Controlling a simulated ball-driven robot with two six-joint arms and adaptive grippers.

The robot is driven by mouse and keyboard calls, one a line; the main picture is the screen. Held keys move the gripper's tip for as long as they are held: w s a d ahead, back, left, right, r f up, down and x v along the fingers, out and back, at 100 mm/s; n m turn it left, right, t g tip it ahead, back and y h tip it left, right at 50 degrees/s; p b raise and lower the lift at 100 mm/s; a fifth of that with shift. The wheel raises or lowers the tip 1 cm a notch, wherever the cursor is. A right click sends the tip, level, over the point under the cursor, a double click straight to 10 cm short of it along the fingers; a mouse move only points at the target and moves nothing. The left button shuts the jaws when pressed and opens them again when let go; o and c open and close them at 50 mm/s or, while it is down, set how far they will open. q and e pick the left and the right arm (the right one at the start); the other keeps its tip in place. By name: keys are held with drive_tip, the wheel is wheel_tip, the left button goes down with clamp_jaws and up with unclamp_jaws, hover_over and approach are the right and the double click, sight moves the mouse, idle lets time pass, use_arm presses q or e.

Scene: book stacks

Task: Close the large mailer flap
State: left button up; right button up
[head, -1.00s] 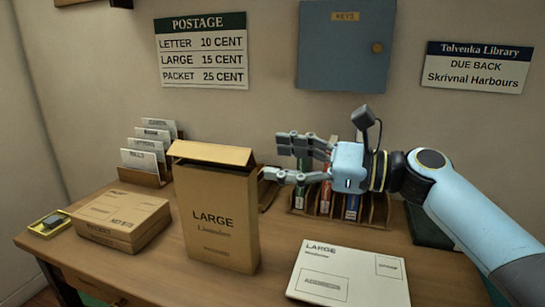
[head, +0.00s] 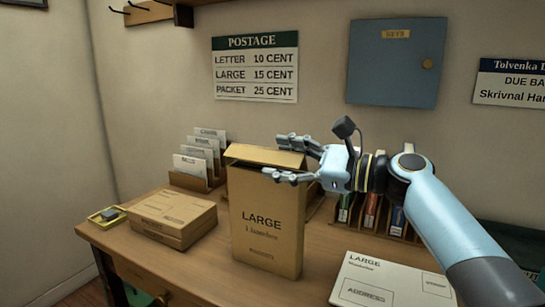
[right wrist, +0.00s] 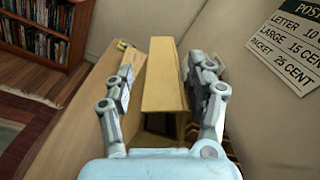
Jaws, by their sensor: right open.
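The large mailer (head: 268,225) is a tan upright packet marked LARGE, standing on the desk. Its flap (head: 262,154) slants over the top and is not pressed flat; in the right wrist view the flap (right wrist: 164,85) shows with a dark gap below it at the near end. My right gripper (head: 276,157) is open at the mailer's top right, one finger behind the flap and one in front. In the right wrist view its fingers (right wrist: 163,75) straddle the mailer's top. I cannot tell whether they touch it. My left gripper is out of view.
A brown packet (head: 173,215) and a small yellow tray (head: 107,216) lie left of the mailer. A letter rack (head: 188,180) stands behind. A white LARGE envelope (head: 392,281) lies front right, before a book rack (head: 375,217).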

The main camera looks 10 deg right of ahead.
drive_tip(key=shift+x, duration=0.95)
drive_tip(key=shift+w, duration=0.25)
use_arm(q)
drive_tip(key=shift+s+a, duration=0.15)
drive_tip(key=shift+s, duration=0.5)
use_arm(e)
drive_tip(key=shift+a, duration=0.1)
drive_tip(key=c, duration=1.1)
drive_tip(key=shift+f, duration=0.1)
use_arm(q)
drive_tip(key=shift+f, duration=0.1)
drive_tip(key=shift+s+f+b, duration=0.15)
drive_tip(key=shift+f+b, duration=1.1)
drive_tip(key=shift+b, duration=0.05)
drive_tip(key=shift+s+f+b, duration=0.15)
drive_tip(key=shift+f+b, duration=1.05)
drive_tip(key=shift+b, duration=0.05)
use_arm(e)
drive_tip(key=shift+s+a+f+n, duration=0.15)
drive_tip(key=shift+f+n, duration=0.35)
drive_tip(key=shift+n, duration=0.65)
drive_tip(key=shift+s+a+f+n, duration=0.15)
drive_tip(key=shift+f+n, duration=0.3)
drive_tip(key=shift+n, duration=0.65)
drive_tip(key=shift+s+f+n, duration=0.2)
drive_tip(key=shift+f+n, duration=0.3)
drive_tip(key=shift+n, duration=0.65)
